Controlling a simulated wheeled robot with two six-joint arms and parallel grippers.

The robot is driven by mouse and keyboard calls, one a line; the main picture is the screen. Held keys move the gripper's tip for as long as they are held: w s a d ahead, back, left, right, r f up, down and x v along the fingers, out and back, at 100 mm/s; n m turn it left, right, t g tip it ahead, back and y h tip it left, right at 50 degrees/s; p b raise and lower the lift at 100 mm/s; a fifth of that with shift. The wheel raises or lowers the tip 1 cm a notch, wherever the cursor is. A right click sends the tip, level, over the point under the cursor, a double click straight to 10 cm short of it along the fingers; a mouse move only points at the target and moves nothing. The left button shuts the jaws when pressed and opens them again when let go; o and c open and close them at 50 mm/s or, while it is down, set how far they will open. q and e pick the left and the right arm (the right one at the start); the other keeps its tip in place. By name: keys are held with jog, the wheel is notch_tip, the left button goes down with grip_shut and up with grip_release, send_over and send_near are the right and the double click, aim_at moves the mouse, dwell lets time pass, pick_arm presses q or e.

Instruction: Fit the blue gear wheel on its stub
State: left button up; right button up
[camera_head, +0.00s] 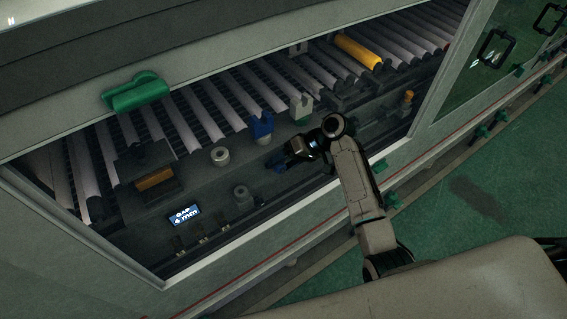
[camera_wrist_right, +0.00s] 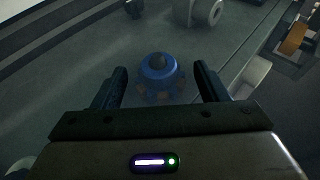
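The blue gear wheel (camera_wrist_right: 160,72) sits upright on the dark deck in the right wrist view, with a dark rounded tip at its centre. My right gripper (camera_wrist_right: 161,78) is open, one finger on each side of the wheel, with a visible gap to both. In the head view my right gripper (camera_head: 279,162) reaches in over the deck from the lower right. The wheel is hard to tell apart from the fingers there. I cannot tell which post is the wheel's stub. My left gripper is not in view.
A blue forked block (camera_head: 262,124) and a pale forked block (camera_head: 300,107) stand behind my gripper. A light grey ring-topped post (camera_head: 220,156) and a darker post (camera_head: 242,197) stand to the left. Rollers run behind.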

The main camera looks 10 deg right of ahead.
jog(key=shift+d+r, duration=0.25)
jog(key=shift+d, duration=0.15)
jog(key=b+v, duration=0.3)
jog(key=v, duration=0.7)
jog(key=shift+s+a, duration=0.1)
jog(key=shift+s, duration=0.05)
